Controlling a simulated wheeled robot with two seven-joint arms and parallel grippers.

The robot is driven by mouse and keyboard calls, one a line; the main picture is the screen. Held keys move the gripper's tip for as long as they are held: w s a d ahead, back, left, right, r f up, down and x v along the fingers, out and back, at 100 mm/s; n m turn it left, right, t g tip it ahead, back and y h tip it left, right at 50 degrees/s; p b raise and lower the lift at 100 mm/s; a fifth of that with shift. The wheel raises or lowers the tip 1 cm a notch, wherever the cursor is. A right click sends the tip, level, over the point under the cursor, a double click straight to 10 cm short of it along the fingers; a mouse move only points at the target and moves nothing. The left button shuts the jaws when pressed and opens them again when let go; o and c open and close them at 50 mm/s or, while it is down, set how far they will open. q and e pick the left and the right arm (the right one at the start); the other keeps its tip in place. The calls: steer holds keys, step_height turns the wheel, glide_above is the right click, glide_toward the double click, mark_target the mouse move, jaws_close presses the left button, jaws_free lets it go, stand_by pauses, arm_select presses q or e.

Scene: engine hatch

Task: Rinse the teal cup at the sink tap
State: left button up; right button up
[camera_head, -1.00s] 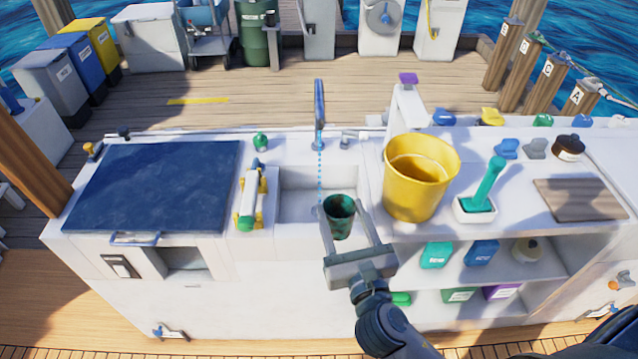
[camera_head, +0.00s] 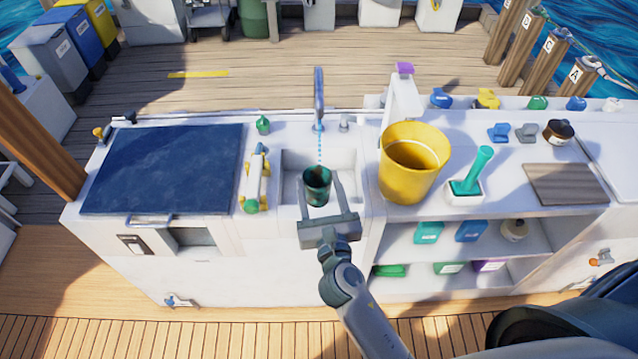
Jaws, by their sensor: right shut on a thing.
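The teal cup (camera_head: 317,186) is dark inside and held upright over the white sink basin (camera_head: 293,193). My right gripper (camera_head: 319,192) is shut on the cup from the near side, one finger on each side. The sink tap (camera_head: 319,98) stands at the back of the basin. A dotted blue stream of water (camera_head: 319,150) runs down from it towards the cup's opening. I cannot tell exactly where the water lands. My left gripper is not in view.
A yellow bucket (camera_head: 412,165) stands close to the right of the sink. A teal-handled brush (camera_head: 472,174) in a white holder is further right. A white and yellow item (camera_head: 256,180) lies left of the basin, beside the dark blue hatch (camera_head: 160,170).

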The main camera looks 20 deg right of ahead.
mark_target(319, 171)
steer(key=shift+w, duration=0.2)
steer(key=shift+w+d+f+b, duration=0.2)
steer(key=shift+w+d, duration=0.05)
steer(key=shift+w, duration=0.5)
steer(key=shift+w+d+f+b, duration=0.15)
steer(key=shift+w+d, duration=0.15)
steer(key=shift+w, duration=0.5)
steer(key=shift+w+d+f+b, duration=0.2)
steer(key=shift+w+d, duration=0.05)
steer(key=shift+w, duration=0.5)
steer(key=w+d+f+b, duration=0.1)
steer(key=w+d, duration=0.1)
steer(key=w, duration=0.6)
steer(key=shift+w+d+f, duration=0.2)
steer(key=shift+d+f, duration=0.1)
steer(key=shift+f, duration=0.05)
steer(key=shift+s+d, duration=0.1)
steer(key=shift+d, duration=0.15)
steer(key=shift+s+d, duration=0.1)
steer(key=shift+d, duration=0.2)
